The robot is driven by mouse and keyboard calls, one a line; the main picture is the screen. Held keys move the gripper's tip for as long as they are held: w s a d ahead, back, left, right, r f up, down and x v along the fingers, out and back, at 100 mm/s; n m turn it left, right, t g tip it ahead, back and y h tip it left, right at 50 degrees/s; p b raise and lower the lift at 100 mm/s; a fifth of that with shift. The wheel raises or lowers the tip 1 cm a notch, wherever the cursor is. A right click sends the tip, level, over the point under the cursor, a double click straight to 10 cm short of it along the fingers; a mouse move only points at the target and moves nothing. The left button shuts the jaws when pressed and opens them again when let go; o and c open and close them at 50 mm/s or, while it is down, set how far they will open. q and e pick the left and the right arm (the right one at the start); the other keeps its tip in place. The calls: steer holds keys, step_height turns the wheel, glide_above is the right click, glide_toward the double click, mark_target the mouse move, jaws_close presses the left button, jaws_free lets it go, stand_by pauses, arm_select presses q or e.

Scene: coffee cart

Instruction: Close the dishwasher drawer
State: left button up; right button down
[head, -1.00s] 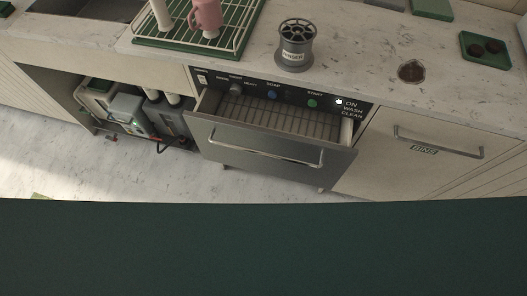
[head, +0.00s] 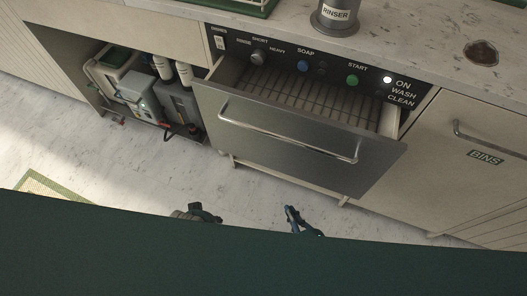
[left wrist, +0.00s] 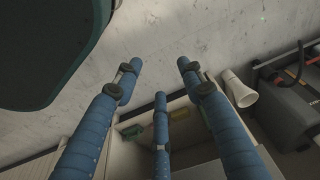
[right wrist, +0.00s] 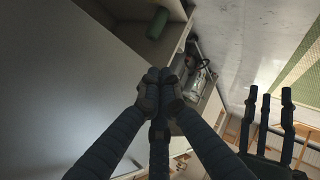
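The dishwasher drawer (head: 290,140) stands pulled out below its control panel in the head view. Its grey front has a long bar handle, and the wire rack inside looks empty. My right gripper (head: 302,221) shows low in the head view, in front of and apart from the drawer. In the right wrist view its fingertips (right wrist: 158,78) meet with nothing seen between them. My left gripper (left wrist: 160,75) has its fingers spread and empty in the left wrist view. It also shows at the right of the right wrist view (right wrist: 270,98).
The control panel (head: 315,66) runs above the drawer. A bins door (head: 475,165) is to the right. An open bay with canisters (head: 150,95) is to the left. The rinser (head: 336,14) stands on the counter. A green-edged mat (head: 45,188) lies on the floor.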

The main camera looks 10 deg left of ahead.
steer(key=w+a+r+n+t+y+b, duration=0.1)
steer(key=a+r+n+t+y+b, duration=0.25)
steer(key=r, duration=0.65)
steer(key=a+r+n+t+y+b, duration=0.15)
steer(key=a+r+n+b, duration=0.35)
steer(key=r, duration=0.6)
steer(key=m, duration=0.1)
glide_toward(256, 122)
steer(key=a, duration=0.4)
arm_select(q)
step_height(256, 122, up, 10)
steer(key=t, duration=0.1)
steer(key=shift+a, duration=0.15)
arm_select(e)
steer(key=shift+h, duration=0.4)
steer(key=shift+w+d+r, duration=0.1)
steer(key=shift+w+d, duration=0.15)
steer(key=shift+w, duration=0.8)
steer(key=shift+w+d+r, duration=0.1)
steer(key=shift+w+d, duration=0.15)
steer(key=shift+w, duration=0.75)
